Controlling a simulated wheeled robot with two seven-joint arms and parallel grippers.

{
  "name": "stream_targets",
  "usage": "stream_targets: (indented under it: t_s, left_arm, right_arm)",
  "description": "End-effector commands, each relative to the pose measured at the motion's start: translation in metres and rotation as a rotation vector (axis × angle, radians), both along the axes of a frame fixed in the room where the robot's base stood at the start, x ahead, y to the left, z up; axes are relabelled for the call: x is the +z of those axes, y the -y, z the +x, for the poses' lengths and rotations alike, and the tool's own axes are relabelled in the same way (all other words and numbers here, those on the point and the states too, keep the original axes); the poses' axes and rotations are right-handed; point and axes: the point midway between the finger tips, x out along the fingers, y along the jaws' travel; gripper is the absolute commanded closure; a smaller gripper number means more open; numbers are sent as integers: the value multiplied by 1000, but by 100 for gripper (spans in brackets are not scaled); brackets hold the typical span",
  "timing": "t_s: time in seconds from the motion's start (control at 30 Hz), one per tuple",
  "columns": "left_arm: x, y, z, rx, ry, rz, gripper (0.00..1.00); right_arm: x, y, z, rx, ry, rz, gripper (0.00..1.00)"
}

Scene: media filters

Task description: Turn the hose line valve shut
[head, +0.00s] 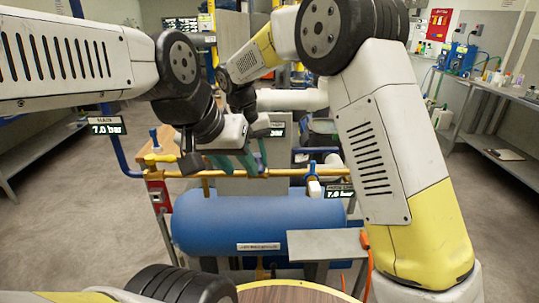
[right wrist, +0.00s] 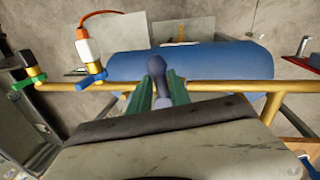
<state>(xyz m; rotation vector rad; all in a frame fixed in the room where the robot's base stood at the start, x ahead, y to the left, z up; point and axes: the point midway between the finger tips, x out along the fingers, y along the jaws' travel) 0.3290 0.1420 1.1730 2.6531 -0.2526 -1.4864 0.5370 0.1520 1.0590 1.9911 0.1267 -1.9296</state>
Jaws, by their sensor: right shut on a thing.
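The yellow pipe (head: 290,172) runs left to right above the blue tank (head: 250,218). A blue-handled valve (head: 312,170) sits on its right part, above a white fitting. In the right wrist view this valve (right wrist: 92,78) is left of my gripper, apart from it. My right gripper (right wrist: 158,82) has its green fingers at the pipe, closed around a grey round-ended piece (right wrist: 157,64) whose identity I cannot tell. In the head view green fingers (head: 250,160) reach the pipe's middle. My left arm comes down close by; its fingers cannot be made out separately.
A green-handled valve (right wrist: 35,75) stands farther left in the right wrist view. An orange cable (head: 368,255) hangs at the right. Pressure signs read 7.0 bar at left (head: 103,127) and right (head: 340,191). A grey plate (head: 325,244) lies before the tank. My arms crowd the middle.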

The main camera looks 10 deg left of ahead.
Motion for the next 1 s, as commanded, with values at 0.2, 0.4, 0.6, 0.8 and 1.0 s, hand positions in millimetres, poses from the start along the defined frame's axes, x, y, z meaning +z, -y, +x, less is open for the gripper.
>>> stream_targets:
  t_s: [0.2,0.4,0.6,0.8,1.0]
  left_arm:
    - [0,0,0,0,0,0,64]
    - [0,0,0,0,0,0,64]
    - [0,0,0,0,0,0,64]
    - [0,0,0,0,0,0,64]
    - [0,0,0,0,0,0,64]
  right_arm:
    - [2,-5,0,-94,5,4,100]
    - [2,-7,0,-132,5,4,100]
    - [2,-7,0,-142,5,4,100]
    - [2,-7,0,-142,5,5,100]
    - [1,-7,0,-141,4,3,56]
